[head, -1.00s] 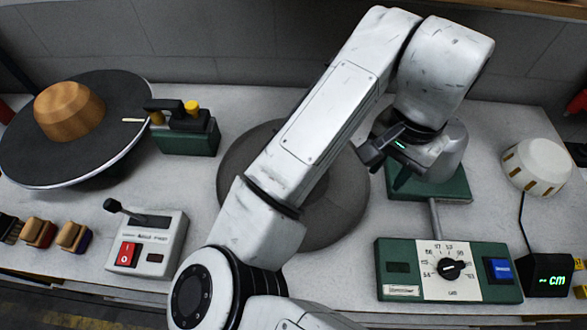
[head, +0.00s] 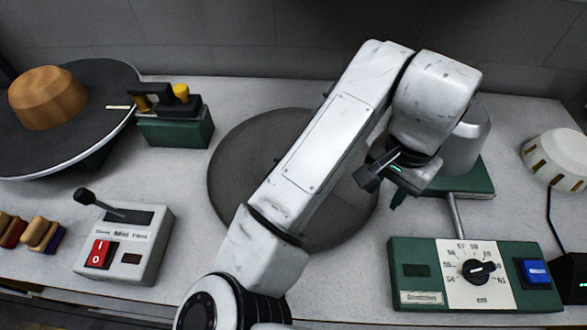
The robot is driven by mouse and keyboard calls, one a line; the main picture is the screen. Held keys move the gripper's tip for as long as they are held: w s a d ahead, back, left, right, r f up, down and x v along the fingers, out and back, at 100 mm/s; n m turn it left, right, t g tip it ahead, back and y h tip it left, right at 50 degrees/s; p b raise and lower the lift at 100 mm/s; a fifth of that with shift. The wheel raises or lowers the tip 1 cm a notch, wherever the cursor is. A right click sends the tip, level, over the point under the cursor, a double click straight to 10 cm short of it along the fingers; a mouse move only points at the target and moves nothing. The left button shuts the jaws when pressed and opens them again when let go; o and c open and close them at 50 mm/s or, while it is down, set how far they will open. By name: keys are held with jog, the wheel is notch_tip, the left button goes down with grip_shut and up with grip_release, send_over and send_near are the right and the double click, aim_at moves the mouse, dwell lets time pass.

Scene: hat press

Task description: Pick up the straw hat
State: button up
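I cannot make out a straw hat in the head view. My gripper (head: 384,188) hangs right of the middle, pointing down, beside a grey metal dome (head: 466,142) on a green base. Its dark fingers look spread, with nothing seen between them, though the far side is partly hidden by the wrist. My white arm crosses the middle of the view and covers part of a round dark grey mesh disc (head: 235,170) on the bench.
A wooden crown block (head: 47,97) sits on a wide dark round plate (head: 80,140) at left. A green clamp unit (head: 175,130), a lever box with a red switch (head: 125,240), a dial panel (head: 475,275) and a white drum (head: 560,158) stand around the pale bench.

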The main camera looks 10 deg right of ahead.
aim_at(369, 214)
notch_tip(369, 214, down, 4)
jog(key=shift+r, duration=0.15)
jog(key=f, duration=0.4)
jog(key=shift+w+a, duration=0.25)
jog(key=shift+a, duration=0.15)
jog(key=shift+f, duration=0.55)
jog(key=shift+c, duration=0.5)
grip_shut()
